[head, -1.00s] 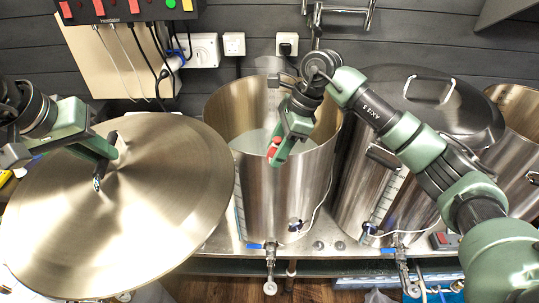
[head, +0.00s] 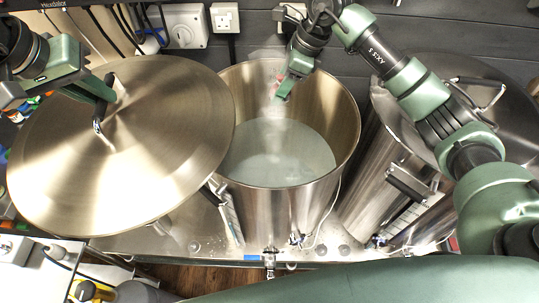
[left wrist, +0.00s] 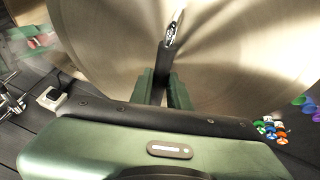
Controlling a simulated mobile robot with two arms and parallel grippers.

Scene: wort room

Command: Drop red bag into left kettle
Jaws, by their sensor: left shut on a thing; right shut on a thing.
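The open steel kettle (head: 300,200) stands in the middle of the head view, with pale liquid inside and steam rising. My left gripper (head: 100,115) is shut on the handle of a wide steel lid (head: 150,170), held up to the left of the kettle. The lid also shows in the left wrist view (left wrist: 235,60), with its handle between my left fingers (left wrist: 165,85). My right gripper (head: 284,90) is shut over the far inner side of the kettle, above the liquid. A bit of red shows at its fingers, the red bag (head: 279,78), mostly hidden by gripper and steam.
White sockets (head: 225,18) and cables are on the back wall. The kettle's tap (head: 269,262) sticks out in front. Colourful small caps (left wrist: 270,130) lie at the right in the left wrist view.

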